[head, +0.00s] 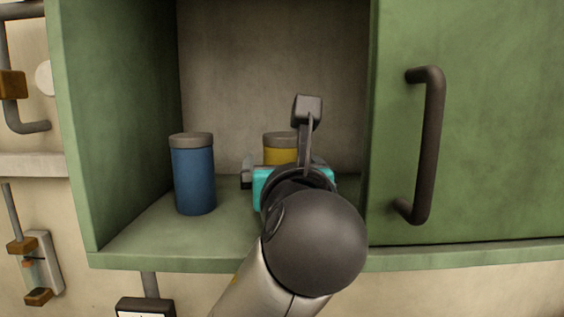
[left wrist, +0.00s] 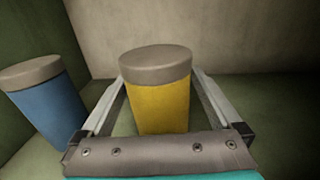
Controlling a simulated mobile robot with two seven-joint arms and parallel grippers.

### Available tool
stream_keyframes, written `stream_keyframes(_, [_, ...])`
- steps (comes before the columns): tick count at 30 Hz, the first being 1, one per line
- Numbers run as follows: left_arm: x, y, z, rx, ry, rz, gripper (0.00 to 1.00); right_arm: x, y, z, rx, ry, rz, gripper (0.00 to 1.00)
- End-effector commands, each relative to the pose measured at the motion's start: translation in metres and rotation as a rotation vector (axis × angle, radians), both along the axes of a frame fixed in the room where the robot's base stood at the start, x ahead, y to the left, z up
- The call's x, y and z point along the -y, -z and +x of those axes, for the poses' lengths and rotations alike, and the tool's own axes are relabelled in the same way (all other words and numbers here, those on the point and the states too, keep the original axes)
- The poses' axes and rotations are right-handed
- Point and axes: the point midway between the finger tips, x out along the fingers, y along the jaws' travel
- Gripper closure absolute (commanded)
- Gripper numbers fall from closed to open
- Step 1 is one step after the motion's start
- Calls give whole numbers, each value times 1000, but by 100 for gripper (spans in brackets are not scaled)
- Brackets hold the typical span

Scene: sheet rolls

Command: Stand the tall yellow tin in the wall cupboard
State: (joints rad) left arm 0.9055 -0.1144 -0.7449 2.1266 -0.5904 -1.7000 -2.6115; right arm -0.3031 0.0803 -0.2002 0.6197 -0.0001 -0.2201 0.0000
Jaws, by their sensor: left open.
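The yellow tin (head: 280,152) with a grey lid is upright inside the green wall cupboard (head: 130,250). In the left wrist view the yellow tin (left wrist: 160,105) is between the two fingers of my left gripper (left wrist: 158,84), which is open with a small gap showing at the sides. In the head view my left gripper (head: 284,166) reaches into the cupboard and covers the tin's lower part. The tin's base is hidden in both views, so its contact with the cupboard floor cannot be seen. My right gripper is not in view.
A blue tin (head: 194,178) with a grey lid stands left of the yellow tin, apart from it; it also shows in the left wrist view (left wrist: 48,103). A green door (head: 490,130) with a dark handle (head: 433,145) covers the cupboard's right side. Floor between the tins is clear.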

Motion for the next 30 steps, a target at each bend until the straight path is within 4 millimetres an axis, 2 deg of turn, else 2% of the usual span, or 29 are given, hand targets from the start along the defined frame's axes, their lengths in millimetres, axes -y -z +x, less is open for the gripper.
stream_keyframes(4, [0, -3, 0, 1, 1, -1, 2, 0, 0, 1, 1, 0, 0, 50])
stream_keyframes(7, [1, -4, -8, 2, 2, 0, 2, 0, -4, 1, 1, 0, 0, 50])
stream_keyframes(11, [4, -5, -29, 3, 4, 0, 2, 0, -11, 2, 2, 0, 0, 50])
stream_keyframes(15, [7, -6, -61, 2, 6, -1, 2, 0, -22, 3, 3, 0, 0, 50])
stream_keyframes(20, [10, -4, -95, 1, 6, -3, 2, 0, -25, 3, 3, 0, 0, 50])
stream_keyframes(25, [12, -2, -112, 0, 4, -2, 2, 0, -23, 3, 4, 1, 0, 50])
stream_keyframes(30, [12, -2, -119, -1, 2, -1, 2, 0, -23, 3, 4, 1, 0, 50])
